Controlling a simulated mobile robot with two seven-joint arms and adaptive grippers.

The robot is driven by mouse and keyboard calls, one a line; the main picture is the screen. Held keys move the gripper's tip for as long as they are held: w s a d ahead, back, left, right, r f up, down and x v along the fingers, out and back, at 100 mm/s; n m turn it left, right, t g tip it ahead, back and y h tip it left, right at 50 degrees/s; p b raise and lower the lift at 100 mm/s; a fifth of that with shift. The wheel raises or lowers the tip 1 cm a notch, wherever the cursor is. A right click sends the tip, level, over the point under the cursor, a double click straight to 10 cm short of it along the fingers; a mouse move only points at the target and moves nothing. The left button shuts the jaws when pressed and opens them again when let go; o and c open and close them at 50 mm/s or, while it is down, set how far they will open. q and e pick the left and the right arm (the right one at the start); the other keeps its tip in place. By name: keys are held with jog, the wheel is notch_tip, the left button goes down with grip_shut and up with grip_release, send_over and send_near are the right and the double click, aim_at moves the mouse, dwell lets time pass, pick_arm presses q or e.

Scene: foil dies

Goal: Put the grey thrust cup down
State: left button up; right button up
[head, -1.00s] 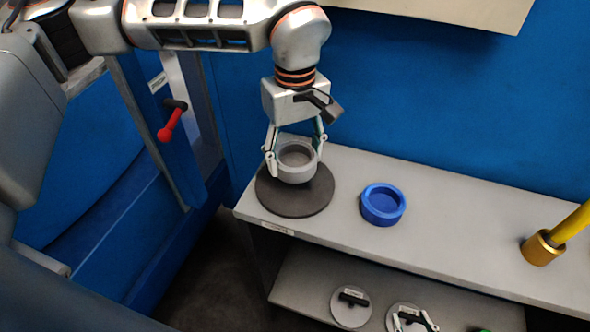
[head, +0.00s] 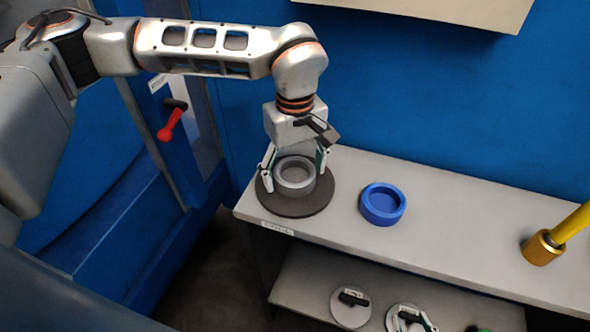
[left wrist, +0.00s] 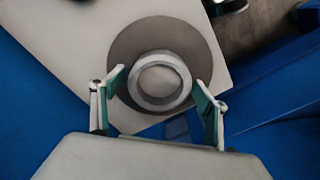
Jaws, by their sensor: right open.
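The grey thrust cup (head: 295,178), a short ring-shaped cup with a recessed middle, sits upright on a dark round disc (head: 290,207) at the left end of the bench. My left gripper (head: 295,166) is open around the cup from above, one finger on each side. In the left wrist view, the cup (left wrist: 160,98) shows between the two spread fingers, with a small gap on both sides, and the dark disc (left wrist: 125,45) lies under it. My right gripper is not in view.
A blue ring-shaped cup (head: 383,204) stands on the bench (head: 450,235) to the right. A brass piece with a yellow shaft (head: 543,247) is further right. A lower shelf (head: 300,285) holds round plates with handles. The bench between is clear.

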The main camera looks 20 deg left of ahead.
aim_at(295, 182)
pick_arm(q)
jog(key=shift+r, duration=0.15)
notch_tip(295, 182, up, 12)
dwell(0.6)
jog(key=shift+s, duration=0.1)
